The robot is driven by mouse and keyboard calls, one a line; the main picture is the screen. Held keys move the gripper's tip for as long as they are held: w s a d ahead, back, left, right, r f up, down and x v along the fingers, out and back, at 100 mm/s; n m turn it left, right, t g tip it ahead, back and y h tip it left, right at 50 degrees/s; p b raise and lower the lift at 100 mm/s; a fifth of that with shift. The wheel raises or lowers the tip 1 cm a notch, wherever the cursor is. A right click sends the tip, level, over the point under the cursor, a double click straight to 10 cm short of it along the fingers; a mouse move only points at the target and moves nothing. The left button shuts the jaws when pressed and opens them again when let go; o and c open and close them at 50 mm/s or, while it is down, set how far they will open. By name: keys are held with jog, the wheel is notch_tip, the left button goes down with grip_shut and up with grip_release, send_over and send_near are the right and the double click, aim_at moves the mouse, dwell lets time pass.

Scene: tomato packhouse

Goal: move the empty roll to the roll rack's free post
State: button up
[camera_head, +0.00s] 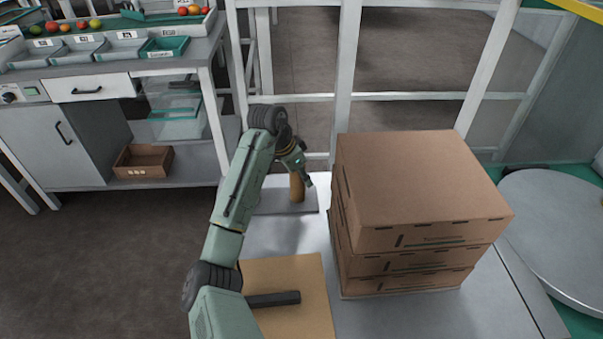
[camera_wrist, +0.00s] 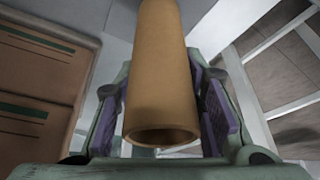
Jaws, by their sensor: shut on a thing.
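The empty roll (camera_head: 297,189) is a bare brown cardboard tube. In the head view it is upright at my gripper (camera_head: 300,174), over a grey plate (camera_head: 268,204) on the table. In the wrist view the roll (camera_wrist: 160,75) lies between the purple finger pads of my gripper (camera_wrist: 168,112), which is shut on it. Its hollow open end faces the camera, and its far end is cut off by the frame. The plate may be the rack's base. I cannot make out a free post, nor tell whether the roll touches the plate.
Stacked cardboard boxes (camera_head: 415,200) stand close to the right of the roll. A tan board (camera_head: 300,275) with a dark bar (camera_head: 273,299) lies in front. A white frame (camera_head: 345,75) rises behind the table. A bench (camera_head: 190,58) with trays and tomatoes is at the left.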

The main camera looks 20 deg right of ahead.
jog(key=o, duration=1.1)
notch_tip(320, 180, up, 8)
jog(key=p, duration=0.4)
jog(key=shift+p, duration=0.3)
jog(key=shift+a, duration=0.1)
dwell(0.6)
